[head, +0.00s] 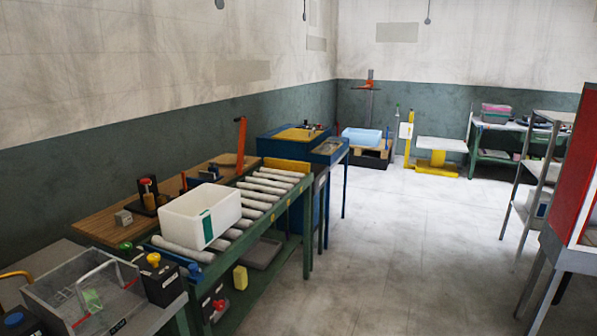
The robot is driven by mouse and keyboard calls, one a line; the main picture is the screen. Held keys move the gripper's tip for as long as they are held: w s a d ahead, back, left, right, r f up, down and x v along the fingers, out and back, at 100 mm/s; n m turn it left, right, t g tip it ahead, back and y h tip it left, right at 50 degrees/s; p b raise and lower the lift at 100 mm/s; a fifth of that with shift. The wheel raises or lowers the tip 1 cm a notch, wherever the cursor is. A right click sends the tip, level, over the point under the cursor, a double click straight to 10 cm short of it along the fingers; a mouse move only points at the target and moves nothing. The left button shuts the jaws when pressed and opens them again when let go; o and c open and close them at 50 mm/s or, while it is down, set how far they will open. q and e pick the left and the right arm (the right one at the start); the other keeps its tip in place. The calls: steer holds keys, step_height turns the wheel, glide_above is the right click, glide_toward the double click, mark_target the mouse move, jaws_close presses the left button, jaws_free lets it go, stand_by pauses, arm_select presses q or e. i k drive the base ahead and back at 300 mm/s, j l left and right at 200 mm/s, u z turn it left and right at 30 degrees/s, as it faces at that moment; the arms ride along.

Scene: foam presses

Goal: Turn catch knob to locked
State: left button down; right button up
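Neither of my grippers is in view. I cannot tell which part is the catch knob, and no locked mark is readable. Several coloured knobs or buttons show at lower left: a yellow one (154,259) on a dark box, a green one (126,247) behind it, a blue one (195,268) to its right, a dark blue one (14,319) at the corner and a red one (219,304) low on the bench front. A grey, clear-walled box (120,326) with a pale loop handle stands beside the yellow one.
A blue-and-yellow machine (291,136) is beyond. Shelving (546,172) and a red cabinet (578,170) stand at right. The middle floor (400,250) is clear.

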mark_target(153, 259)
steer(key=u, duration=1.25)
